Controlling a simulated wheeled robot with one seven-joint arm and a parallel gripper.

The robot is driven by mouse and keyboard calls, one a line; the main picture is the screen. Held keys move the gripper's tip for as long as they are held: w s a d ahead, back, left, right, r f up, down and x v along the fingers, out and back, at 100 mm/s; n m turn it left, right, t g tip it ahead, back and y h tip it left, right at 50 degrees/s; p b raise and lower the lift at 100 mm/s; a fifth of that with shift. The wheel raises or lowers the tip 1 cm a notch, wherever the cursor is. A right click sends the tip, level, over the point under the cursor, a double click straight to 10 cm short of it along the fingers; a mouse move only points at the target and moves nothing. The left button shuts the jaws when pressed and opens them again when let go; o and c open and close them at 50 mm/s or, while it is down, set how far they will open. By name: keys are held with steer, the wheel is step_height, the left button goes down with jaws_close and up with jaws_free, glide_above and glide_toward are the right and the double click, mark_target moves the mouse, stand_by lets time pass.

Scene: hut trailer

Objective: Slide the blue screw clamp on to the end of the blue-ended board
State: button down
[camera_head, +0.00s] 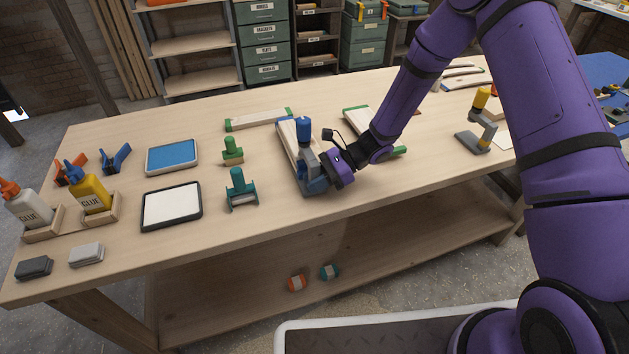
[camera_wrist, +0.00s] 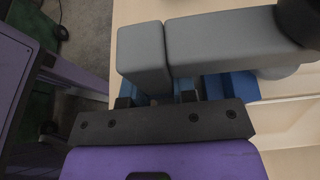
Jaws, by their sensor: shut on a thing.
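The blue screw clamp has a blue handle (camera_head: 303,128) on top and a grey frame (camera_head: 309,160). It stands upright at the near end of a pale board (camera_head: 288,134). Blue (camera_head: 316,186) shows low down at this near end. My gripper (camera_head: 326,172) is shut on the clamp from the right, low on its frame. In the wrist view the clamp's grey frame (camera_wrist: 225,40) lies across the fingers, with blue (camera_wrist: 241,86) beside and below it. The frame and my gripper hide the clamp's opening, so I cannot tell how far the board reaches into it.
Green-ended boards lie behind (camera_head: 257,119) and to the right (camera_head: 362,124). A teal clamp-like piece (camera_head: 241,188) and a green one (camera_head: 232,152) stand left. A yellow-topped clamp (camera_head: 482,122) stands right. Bare tabletop (camera_head: 270,208) lies in front.

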steer(key=c, duration=0.8)
jaws_free()
steer(key=shift+c, duration=0.2)
steer(key=v, duration=1)
steer(key=shift+d+r, duration=0.1)
steer(key=shift+d, duration=0.05)
steer(key=shift+w+d+r, duration=0.1)
steer(key=shift+d+r, duration=0.1)
steer(key=shift+r, duration=0.05)
steer(key=s+d+r+n+t+h, duration=0.1)
steer(key=s+d+r+n+h, duration=0.15)
steer(key=r, duration=0.45)
steer(key=s+d+r+n+h, duration=0.2)
steer(key=s+r+n, duration=0.15)
steer(key=r, duration=0.35)
steer(key=s+d+r+n+t+h, duration=0.1)
steer(key=s+d+r+n+h, duration=0.1)
steer(key=s+r, duration=0.35)
steer(key=s+d+r+n+t+h, duration=0.3)
steer(key=s+d+r, duration=0.2)
steer(key=s+r, duration=0.2)
steer(key=s+d+r+n+t+h, duration=0.3)
steer(key=s+d+r+t, duration=0.1)
steer(key=s+r, duration=0.4)
steer(key=shift+s+d+n, duration=0.4)
steer(key=shift+s+d, duration=0.45)
steer(key=shift+s, duration=0.4)
